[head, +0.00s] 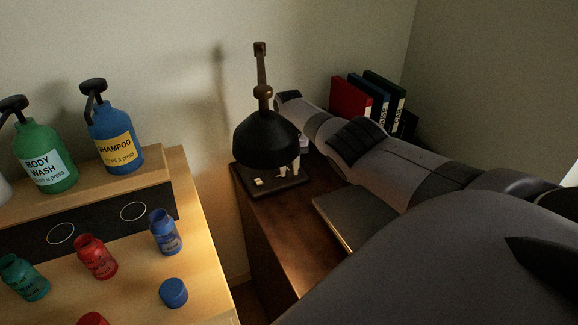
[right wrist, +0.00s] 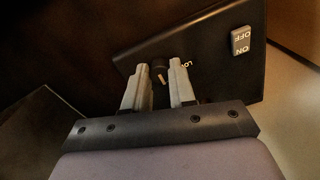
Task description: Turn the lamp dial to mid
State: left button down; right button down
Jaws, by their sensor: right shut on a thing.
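The lamp (head: 266,138) has a black shade and a brass-coloured stem and stands on a dark base (head: 297,186). In the right wrist view the dark round dial (right wrist: 158,72) sits on the lamp base (right wrist: 213,72), with a small pale mark and the letters "LO" beside it. My right gripper (right wrist: 160,66) is shut on the dial, one grey finger on each side. The dial's other labels are hidden or unreadable, so I cannot tell its exact setting. In the head view the shade partly hides my right gripper. My left gripper is not in view.
A white ON/OFF switch (right wrist: 241,40) is on the same base. Red, blue and green binders (head: 351,97) stand behind my right arm. A closed laptop-like slab (head: 345,219) lies on the brown cabinet. Bottles, including shampoo (head: 118,135), stand on the pale unit at left.

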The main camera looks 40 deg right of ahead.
aim_at(289, 170)
jog(key=shift+w+r, duration=0.1)
jog(key=c, duration=0.9)
grip_release()
notch_tip(289, 170, up, 6)
jog(key=p, duration=0.3)
jog(key=shift+r, duration=0.55)
